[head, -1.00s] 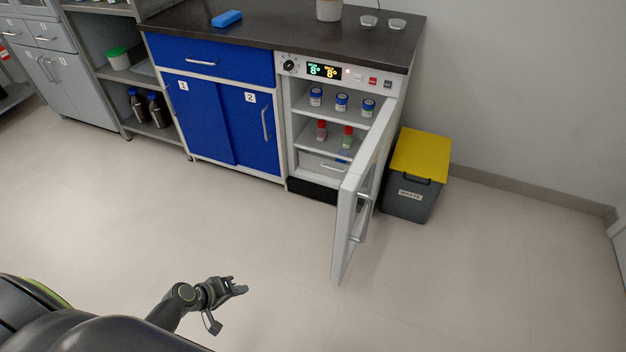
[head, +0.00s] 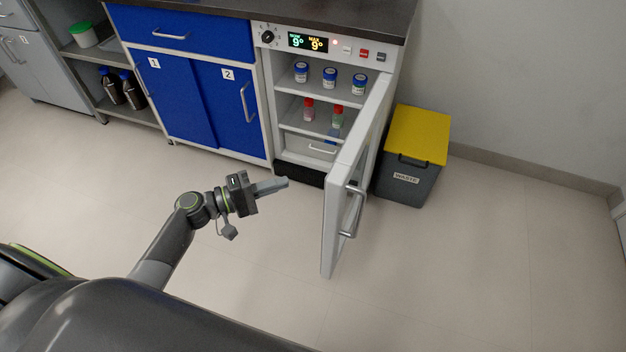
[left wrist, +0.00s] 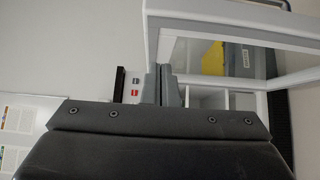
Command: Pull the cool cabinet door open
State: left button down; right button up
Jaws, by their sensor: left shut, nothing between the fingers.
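The cool cabinet (head: 268,100) stands at the right end of the counter, and its white-framed door (head: 335,215) is swung wide open toward me. The door's metal handle (head: 352,210) is on the face turned to the right. My left gripper (head: 286,183) is shut and empty, to the left of the door and apart from it, in front of the cabinet's base. In the left wrist view the shut fingers (left wrist: 166,86) point toward the cabinet, with the door frame (left wrist: 230,18) above and to the right. My right gripper is not in view.
Blue cabinets (head: 185,95) stand left of the cool cabinet. Its shelves hold several jars and bottles (head: 330,78). A grey waste bin with a yellow lid (head: 417,135) stands behind the door on the right. The floor in front is clear.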

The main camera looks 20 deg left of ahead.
pick_arm(q)
jog(key=w+d+p, duration=0.2)
jog(key=w+d, duration=0.1)
jog(key=d, duration=0.5)
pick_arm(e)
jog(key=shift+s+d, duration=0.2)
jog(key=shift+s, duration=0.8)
pick_arm(q)
jog(key=shift+s, duration=0.1)
